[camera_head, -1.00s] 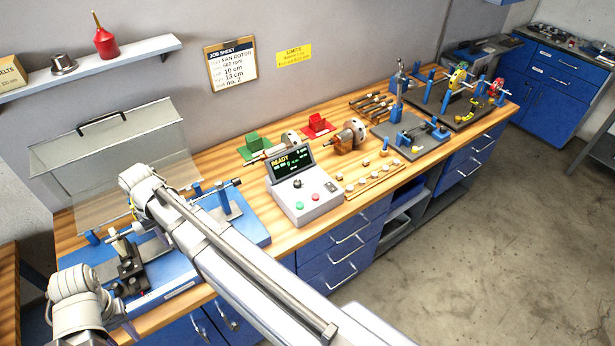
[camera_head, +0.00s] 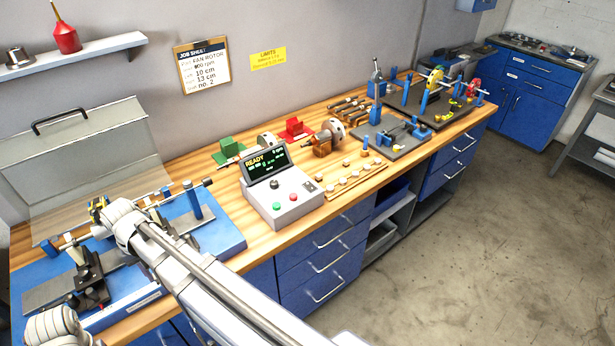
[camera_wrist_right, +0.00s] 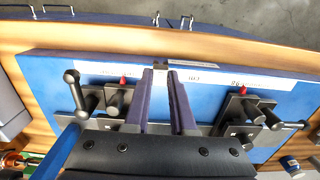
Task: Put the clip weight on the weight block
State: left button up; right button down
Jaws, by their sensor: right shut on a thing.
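My right gripper (camera_wrist_right: 159,70) is shut on a small grey piece (camera_wrist_right: 158,67) at its fingertips in the wrist view. The piece is mostly hidden by the fingers, and I cannot tell its shape. The gripper is over the blue balancing machine (camera_wrist_right: 50,66), between its two black clamp stands. In the head view the right wrist covers this gripper. The likely weight block is the wooden strip (camera_head: 368,174) with several small round weights, on the bench right of the control box. My left gripper is not in view.
The control box (camera_head: 282,203) reads READY, right of the blue machine (camera_head: 222,238). A raised clear guard (camera_head: 80,150) stands behind the machine. A dark balancing fixture (camera_head: 400,137) lies farther right.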

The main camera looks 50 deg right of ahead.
aim_at(332, 172)
jog(key=k, duration=0.55)
jog(key=z, duration=3.15)
jog(key=i+j+z, duration=0.25)
jog(key=z, duration=0.15)
jog(key=i+j, duration=0.25)
jog(key=i, duration=0.25)
jog(key=i+j+u, duration=0.15)
jog(key=i, duration=0.3)
jog(key=i+j, duration=0.3)
jog(key=i, duration=0.2)
jog(key=i+u, duration=0.8)
jog(key=k+u, duration=0.1)
jog(key=u, duration=2.5)
